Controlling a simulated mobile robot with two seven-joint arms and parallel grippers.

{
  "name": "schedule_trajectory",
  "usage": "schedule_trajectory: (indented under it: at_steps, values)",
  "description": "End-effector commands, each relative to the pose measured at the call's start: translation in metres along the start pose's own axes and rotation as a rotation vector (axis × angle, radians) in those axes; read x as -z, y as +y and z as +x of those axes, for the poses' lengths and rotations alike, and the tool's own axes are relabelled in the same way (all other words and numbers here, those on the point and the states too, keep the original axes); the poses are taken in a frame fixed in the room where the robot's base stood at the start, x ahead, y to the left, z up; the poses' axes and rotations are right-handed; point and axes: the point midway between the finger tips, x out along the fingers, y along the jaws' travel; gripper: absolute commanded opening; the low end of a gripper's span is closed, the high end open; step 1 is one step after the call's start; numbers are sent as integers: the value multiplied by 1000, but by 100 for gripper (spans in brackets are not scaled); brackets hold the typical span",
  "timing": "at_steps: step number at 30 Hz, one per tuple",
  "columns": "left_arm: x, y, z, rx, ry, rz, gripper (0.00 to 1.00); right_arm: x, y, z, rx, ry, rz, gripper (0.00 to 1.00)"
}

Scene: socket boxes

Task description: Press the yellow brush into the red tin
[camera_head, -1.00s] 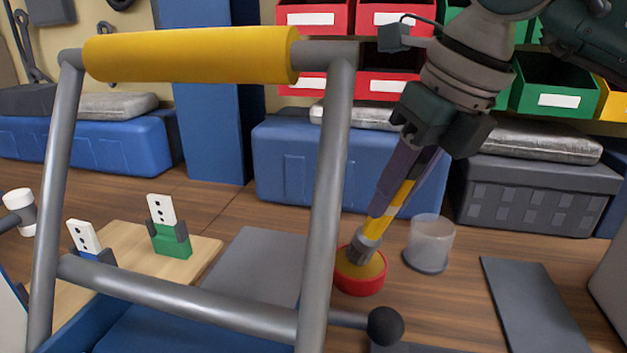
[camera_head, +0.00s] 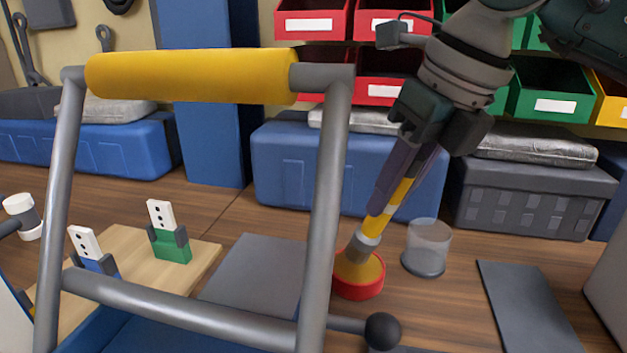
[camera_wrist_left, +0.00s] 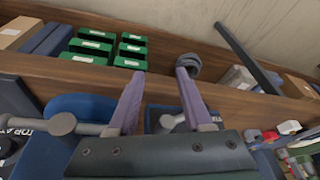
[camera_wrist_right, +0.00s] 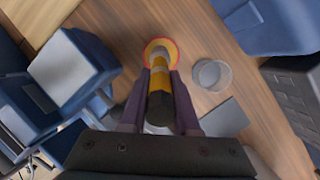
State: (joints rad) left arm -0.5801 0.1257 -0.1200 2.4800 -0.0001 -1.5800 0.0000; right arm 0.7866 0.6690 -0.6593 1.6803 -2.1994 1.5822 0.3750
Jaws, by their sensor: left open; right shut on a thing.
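The yellow brush (camera_head: 380,222) is a striped yellow and grey stick, tilted, with its lower end at the red tin (camera_head: 360,291). The tin is a low round red dish with a yellowish inside, standing on the wooden floor. The brush's lower end appears inside the rim; how deep it sits I cannot tell. My right gripper (camera_head: 393,198) is shut on the brush's upper part, above the tin. In the right wrist view the brush (camera_wrist_right: 158,88) stands between the fingers, the tin's rim (camera_wrist_right: 146,49) beyond it. My left gripper (camera_wrist_left: 158,86) is open and empty, away from the tin.
A clear cup (camera_head: 428,243) stands close to the right of the tin. A grey plate (camera_head: 528,300) lies farther right. A grey tube frame with a yellow bar (camera_head: 190,74) crosses the left foreground. A wooden board (camera_head: 195,262) holds socket pieces. Blue boxes (camera_head: 275,165) stand behind.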

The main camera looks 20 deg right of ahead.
Motion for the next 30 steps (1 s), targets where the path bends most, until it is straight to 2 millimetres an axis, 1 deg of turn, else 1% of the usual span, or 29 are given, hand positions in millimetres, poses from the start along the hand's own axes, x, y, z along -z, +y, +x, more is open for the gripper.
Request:
schedule_trajectory:
  at_steps: [1, 18, 30]
  values:
    - [2, 0, -8, 0, 0, 0, 50, -4, 1, -9, 0, -2, 0, 0]
    - [15, 1, -44, -8, 2, -10, 50, -20, 5, -55, 0, -2, -1, 0]
    - [14, 0, -44, -6, 1, -7, 50, -20, 5, -55, -1, -2, -1, 0]
